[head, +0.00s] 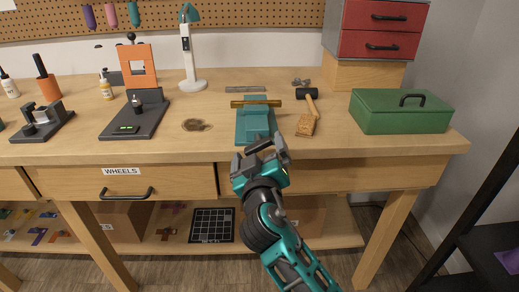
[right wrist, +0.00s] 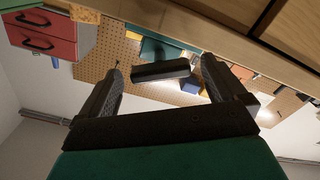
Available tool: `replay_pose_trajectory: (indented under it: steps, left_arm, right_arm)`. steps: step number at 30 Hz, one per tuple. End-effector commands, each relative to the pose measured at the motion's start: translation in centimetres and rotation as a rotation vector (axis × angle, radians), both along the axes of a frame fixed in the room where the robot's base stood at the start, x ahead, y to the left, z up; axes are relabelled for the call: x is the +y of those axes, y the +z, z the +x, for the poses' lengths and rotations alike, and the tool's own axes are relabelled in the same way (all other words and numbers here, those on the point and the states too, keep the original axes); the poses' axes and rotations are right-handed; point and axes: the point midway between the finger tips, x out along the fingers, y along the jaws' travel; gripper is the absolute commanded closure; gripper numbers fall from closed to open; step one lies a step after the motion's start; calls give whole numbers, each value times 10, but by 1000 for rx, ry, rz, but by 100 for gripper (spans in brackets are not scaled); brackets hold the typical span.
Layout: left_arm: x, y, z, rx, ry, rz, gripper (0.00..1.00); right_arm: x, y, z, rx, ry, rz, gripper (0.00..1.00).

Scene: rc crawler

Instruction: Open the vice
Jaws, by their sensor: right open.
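The teal vice (head: 256,122) stands at the front edge of the wooden workbench. A brown bar (head: 250,104) lies across its top at the far side. My right gripper (head: 261,150) is open and empty, just in front of the vice at the bench edge. In the right wrist view, the open fingers (right wrist: 161,68) show with a dark block (right wrist: 165,71) seen between them and a teal part (right wrist: 160,48) behind it. I cannot tell whether the fingers touch anything. My left gripper is not in view.
A hammer (head: 310,98) and a brush (head: 307,124) lie right of the vice. A green toolbox (head: 401,112) stands farther right. A lamp (head: 191,60) and an orange-framed press (head: 139,75) stand left. Below the benchtop is a drawer labelled WHEELS (head: 150,183).

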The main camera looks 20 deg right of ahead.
Motion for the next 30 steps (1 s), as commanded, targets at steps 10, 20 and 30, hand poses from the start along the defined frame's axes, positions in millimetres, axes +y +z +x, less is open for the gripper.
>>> replay_pose_trajectory:
  steps: [10, 20, 30]
  left_arm:
    - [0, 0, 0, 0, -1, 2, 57]
    - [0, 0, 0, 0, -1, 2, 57]
    - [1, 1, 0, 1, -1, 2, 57]
  right_arm:
    - [0, 0, 0, 0, 0, 0, 17]
    - [0, 0, 0, 0, 0, 0, 48]
    - [0, 1, 0, 5, 0, -19, 58]
